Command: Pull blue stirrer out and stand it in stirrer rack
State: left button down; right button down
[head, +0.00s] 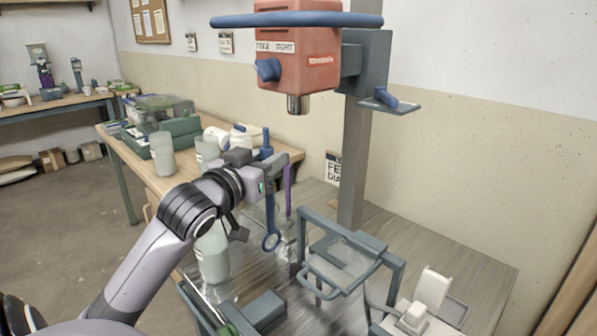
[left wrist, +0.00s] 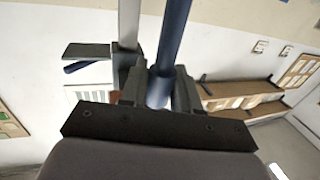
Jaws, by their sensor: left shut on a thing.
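My left gripper (head: 266,168) is shut on the blue stirrer (head: 269,205). In the head view the stirrer hangs upright, its ring end low and clear of the containers around it. In the left wrist view the blue shaft (left wrist: 174,40) runs between the fingers (left wrist: 158,95). A purple stirrer (head: 288,180) stands upright just right of the blue one; its lower end is hard to make out. A blue-grey frame with bent bars (head: 340,232) stands to the right; I cannot tell if it is the stirrer rack. My right gripper is out of view.
A red mixer head (head: 298,48) on a grey post (head: 355,170) overhangs the metal-topped bench. A pale jar (head: 213,258) stands below my left wrist. A white device (head: 432,290) sits at the lower right. A wooden table (head: 180,180) with jars and a green box is behind.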

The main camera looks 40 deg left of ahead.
pick_arm(q)
jog(key=shift+s+a, duration=0.15)
jog(key=shift+s, duration=1.45)
